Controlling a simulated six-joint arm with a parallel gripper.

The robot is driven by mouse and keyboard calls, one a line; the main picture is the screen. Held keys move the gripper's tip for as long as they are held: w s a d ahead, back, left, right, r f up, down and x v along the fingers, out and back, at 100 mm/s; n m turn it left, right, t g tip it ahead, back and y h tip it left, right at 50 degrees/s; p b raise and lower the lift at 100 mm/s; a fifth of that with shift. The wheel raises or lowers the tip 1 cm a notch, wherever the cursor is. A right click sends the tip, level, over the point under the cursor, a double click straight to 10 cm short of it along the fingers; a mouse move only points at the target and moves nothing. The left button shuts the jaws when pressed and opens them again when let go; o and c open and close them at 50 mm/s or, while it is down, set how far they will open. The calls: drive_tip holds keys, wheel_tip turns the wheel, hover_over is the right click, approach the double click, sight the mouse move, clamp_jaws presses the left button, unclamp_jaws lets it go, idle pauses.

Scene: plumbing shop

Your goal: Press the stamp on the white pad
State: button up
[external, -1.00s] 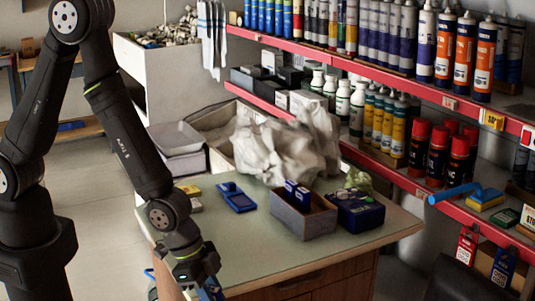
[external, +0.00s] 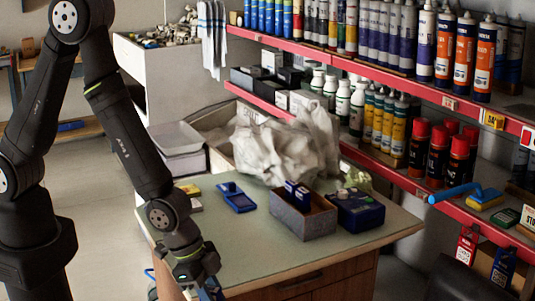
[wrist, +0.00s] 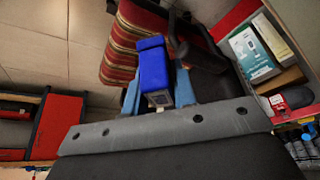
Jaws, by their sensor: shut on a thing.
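My gripper (external: 207,285) hangs at the near left edge of the table (external: 245,265), low in the external view. In the wrist view my gripper (wrist: 157,92) is shut on a blue block-shaped stamp (wrist: 152,62), which sits between its light-blue fingers. The stamp's grey end is toward the camera. In the external view the held stamp is mostly cut off or hidden by the gripper. I cannot pick out a white pad for certain. A small pale yellowish block (external: 190,190) lies at the table's left rear.
A blue shallow tray (external: 236,198) lies mid-table. A grey open box (external: 302,218) with blue items and a dark blue box (external: 356,212) stand right of it. A crumpled whitish bag (external: 285,145) is behind. The front left tabletop is clear. Red-edged shelves (external: 400,85) line the right.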

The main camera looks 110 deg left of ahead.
idle(0.3)
